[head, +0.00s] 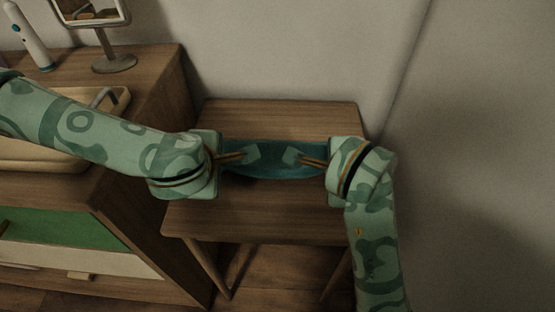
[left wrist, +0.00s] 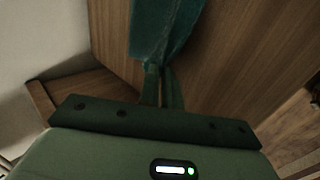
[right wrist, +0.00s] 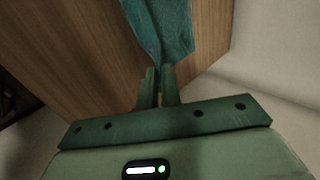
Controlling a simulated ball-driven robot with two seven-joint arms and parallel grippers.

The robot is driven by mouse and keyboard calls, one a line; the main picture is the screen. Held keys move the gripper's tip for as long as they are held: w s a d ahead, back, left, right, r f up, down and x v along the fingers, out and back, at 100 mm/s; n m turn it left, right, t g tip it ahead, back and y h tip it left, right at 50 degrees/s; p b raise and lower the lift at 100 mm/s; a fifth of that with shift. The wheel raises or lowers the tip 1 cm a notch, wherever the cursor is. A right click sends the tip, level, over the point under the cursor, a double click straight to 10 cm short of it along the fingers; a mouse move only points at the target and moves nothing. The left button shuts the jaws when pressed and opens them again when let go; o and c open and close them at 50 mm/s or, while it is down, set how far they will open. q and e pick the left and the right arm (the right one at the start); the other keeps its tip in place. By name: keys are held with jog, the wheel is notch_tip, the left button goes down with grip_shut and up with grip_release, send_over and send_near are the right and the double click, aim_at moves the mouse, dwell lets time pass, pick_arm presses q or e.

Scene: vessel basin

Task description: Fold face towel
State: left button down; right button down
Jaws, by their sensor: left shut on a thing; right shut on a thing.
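A teal face towel (head: 272,166) hangs stretched between my two grippers over a small wooden table (head: 280,215). My left gripper (head: 252,153) is shut on the towel's left end. My right gripper (head: 292,156) is shut on its right end. In the left wrist view the towel (left wrist: 165,28) runs away from the closed fingers (left wrist: 163,72). In the right wrist view the towel (right wrist: 162,28) is pinched the same way between the fingers (right wrist: 158,75). The towel's middle sags slightly; I cannot tell whether its lower edge touches the tabletop.
A wooden cabinet (head: 150,100) stands left of the table, carrying a beige basin (head: 60,160), a mirror on a stand (head: 113,62) and a white electric toothbrush (head: 32,38). A wall is behind and at the right. The table's front part is bare.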

pick_arm(q)
jog(key=shift+s+a+f, duration=0.1)
jog(key=shift+f, duration=0.2)
pick_arm(e)
jog(key=shift+s+f, duration=0.2)
jog(key=shift+f, duration=0.15)
pick_arm(q)
jog(key=shift+s, duration=0.1)
jog(key=shift+a, duration=0.1)
jog(key=c, duration=1.3)
grip_release()
pick_arm(e)
jog(key=c, duration=1.3)
grip_release()
